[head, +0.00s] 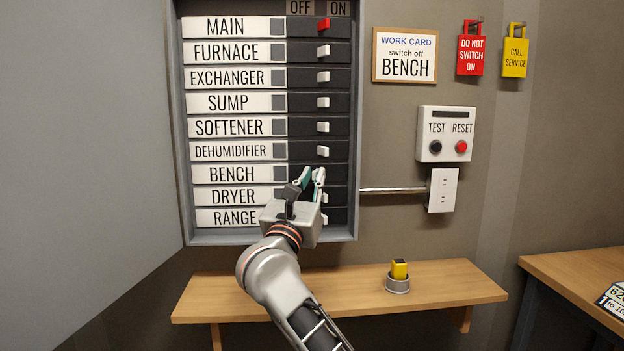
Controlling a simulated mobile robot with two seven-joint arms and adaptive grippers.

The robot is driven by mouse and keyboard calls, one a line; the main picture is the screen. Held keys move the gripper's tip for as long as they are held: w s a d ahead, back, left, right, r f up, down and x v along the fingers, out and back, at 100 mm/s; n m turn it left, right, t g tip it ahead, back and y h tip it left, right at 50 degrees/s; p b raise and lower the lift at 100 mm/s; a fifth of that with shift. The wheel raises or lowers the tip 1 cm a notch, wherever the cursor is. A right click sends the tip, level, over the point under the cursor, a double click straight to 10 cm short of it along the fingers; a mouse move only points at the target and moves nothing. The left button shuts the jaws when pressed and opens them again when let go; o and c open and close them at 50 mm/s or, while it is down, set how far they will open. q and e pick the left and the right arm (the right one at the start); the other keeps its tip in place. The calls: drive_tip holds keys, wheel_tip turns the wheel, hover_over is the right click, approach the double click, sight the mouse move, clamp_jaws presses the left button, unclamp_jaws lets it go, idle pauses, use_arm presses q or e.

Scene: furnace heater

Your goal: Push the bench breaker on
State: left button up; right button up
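The breaker panel (183,120) hangs on the wall with OFF and ON columns above its labelled rows. The bench breaker row has a white BENCH label (232,174). Its lever is hidden, or nearly so, behind my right gripper (312,173). That gripper comes from below, and its two fingers stand slightly apart in front of the row, left of and over the usual lever place. I cannot tell whether they touch the lever. The other visible levers, such as the dehumidifier lever (323,152), line up in one column. My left gripper is not in view.
The dryer (232,196) and range rows lie just below, partly covered by my gripper. A test/reset box (446,134) and outlet are to the right. A shelf (450,283) below holds a yellow item in a cup (397,285).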

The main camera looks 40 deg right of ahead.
drive_tip(key=shift+w+d+r, duration=0.1)
drive_tip(key=shift+d, duration=0.05)
drive_tip(key=shift+c, duration=0.4)
clamp_jaws()
